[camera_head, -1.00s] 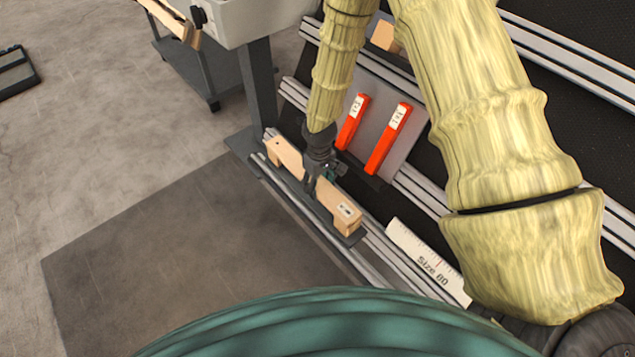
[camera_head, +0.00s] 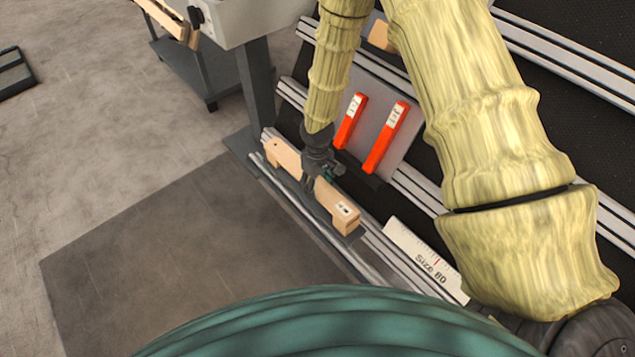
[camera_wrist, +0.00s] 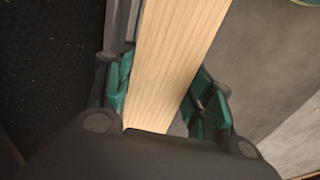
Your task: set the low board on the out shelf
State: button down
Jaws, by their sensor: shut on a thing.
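The low board is a pale wooden bar (camera_head: 335,205) with a small white label near its right end. It lies lengthwise along the dark ledge and metal rails at the foot of the gantry. My gripper (camera_head: 311,181) reaches down onto its middle and is shut on it. In the wrist view the board (camera_wrist: 178,50) runs between the two green-padded fingers (camera_wrist: 165,96). I cannot tell whether the board rests on the ledge or hangs just above it. No label naming the out shelf is readable.
Two orange-red bars (camera_head: 385,138) with white labels lie on a grey panel behind my gripper. A white "Size 80" plate (camera_head: 424,260) is to the right of the board. A grey post (camera_head: 258,85) stands at the left. Open floor with a dark mat (camera_head: 170,265) lies in front.

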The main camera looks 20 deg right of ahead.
jog(key=shift+s+f, duration=0.2)
jog(key=shift+f, duration=0.05)
jog(key=c, duration=1)
grip_release()
jog(key=o, duration=0.5)
jog(key=shift+w+f, duration=0.15)
jog(key=shift+r, duration=0.4)
jog(key=shift+c, duration=0.3)
jog(key=shift+r+p, duration=2.5)
jog(key=shift+r, duration=0.25)
jog(key=s+a+r+p, duration=0.2)
jog(key=a+r+p, duration=0.1)
jog(key=a, duration=0.4)
jog(key=shift+s+a, duration=0.3)
jog(key=shift+s, duration=0.05)
